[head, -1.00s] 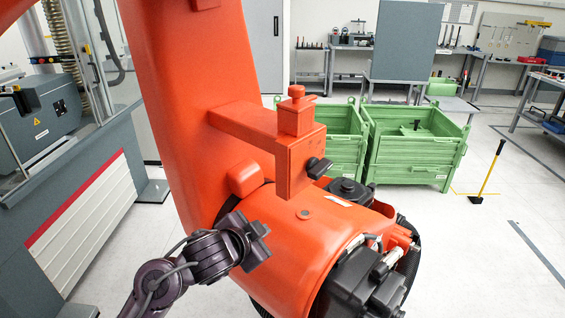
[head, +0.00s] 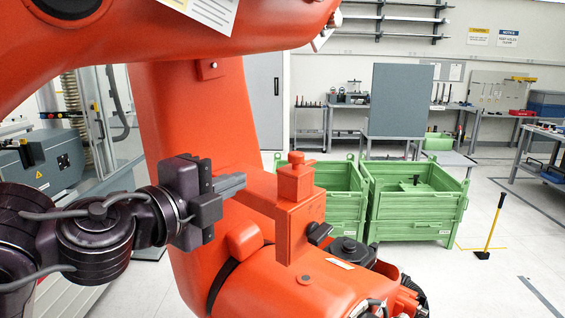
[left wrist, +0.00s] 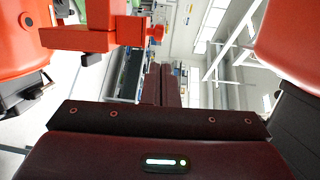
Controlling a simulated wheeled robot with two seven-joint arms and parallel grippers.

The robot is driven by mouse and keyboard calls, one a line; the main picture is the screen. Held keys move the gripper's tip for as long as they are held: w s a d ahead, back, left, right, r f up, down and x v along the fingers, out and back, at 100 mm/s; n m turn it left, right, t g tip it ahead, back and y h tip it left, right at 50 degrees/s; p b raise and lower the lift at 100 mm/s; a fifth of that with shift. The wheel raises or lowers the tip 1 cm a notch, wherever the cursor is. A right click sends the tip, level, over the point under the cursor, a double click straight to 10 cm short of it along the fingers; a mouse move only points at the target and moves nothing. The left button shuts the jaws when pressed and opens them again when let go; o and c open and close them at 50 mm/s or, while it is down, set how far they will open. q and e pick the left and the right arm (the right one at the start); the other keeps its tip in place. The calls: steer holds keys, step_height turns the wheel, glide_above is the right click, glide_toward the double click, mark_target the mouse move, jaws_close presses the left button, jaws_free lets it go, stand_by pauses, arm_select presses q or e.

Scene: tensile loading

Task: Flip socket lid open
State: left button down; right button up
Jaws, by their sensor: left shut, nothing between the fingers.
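An orange bracket (head: 300,228) stands out from the big orange arm in the head view. A small orange box with a capped top (head: 296,183) sits at its upper end; I take this for the socket, but cannot tell its lid apart surely. The capped top looks closed. A dark knob (head: 319,233) is on the bracket's right side. My left gripper (head: 240,181) is shut and empty, pointing right, left of the box and a short gap from it in the picture. The orange bracket part also shows at the upper left of the left wrist view (left wrist: 98,38). My right gripper is not in view.
The big orange arm (head: 205,150) rises behind my left gripper, and another orange part (head: 130,32) hangs across the top left. Green bins (head: 415,205) stand on the floor behind. A yellow-handled tool (head: 492,230) stands at the right, with open floor around it.

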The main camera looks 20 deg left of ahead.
arm_select(q)
steer(key=p, duration=0.3)
glide_toward(291, 159)
steer(key=x, duration=0.7)
steer(key=shift+r, duration=0.1)
steer(key=shift+w+b, duration=0.1)
steer(key=shift+b, duration=0.2)
